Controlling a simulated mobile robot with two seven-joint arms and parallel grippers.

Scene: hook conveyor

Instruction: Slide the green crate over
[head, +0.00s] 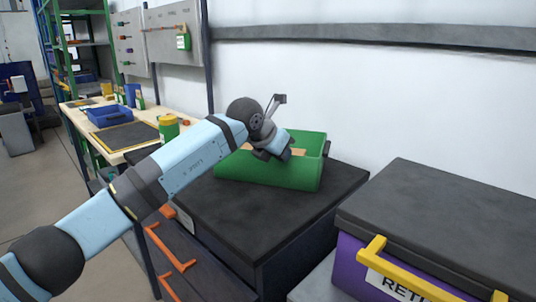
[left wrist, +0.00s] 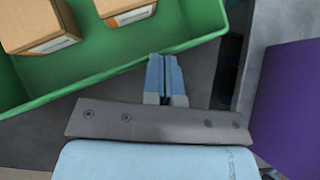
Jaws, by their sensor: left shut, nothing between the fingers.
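The green crate (head: 272,172) sits on a dark-topped cabinet (head: 265,210) in the middle of the head view. In the left wrist view the crate's near rim (left wrist: 110,76) crosses the upper left, and cardboard boxes lie inside it. My left gripper (head: 285,153) is at the crate's near side in the head view, covering part of it. In the left wrist view the left gripper's fingers (left wrist: 164,75) are together, empty, and reach to the crate's rim near its right corner. I cannot tell whether they touch it. My right gripper is not in view.
A purple case (head: 352,262) with a dark lid and yellow handle stands to the right. A workbench (head: 130,135) with a blue bin (head: 110,116) and a green-and-yellow container (head: 169,128) is at the left. A white wall is behind. The cabinet top is bare around the crate.

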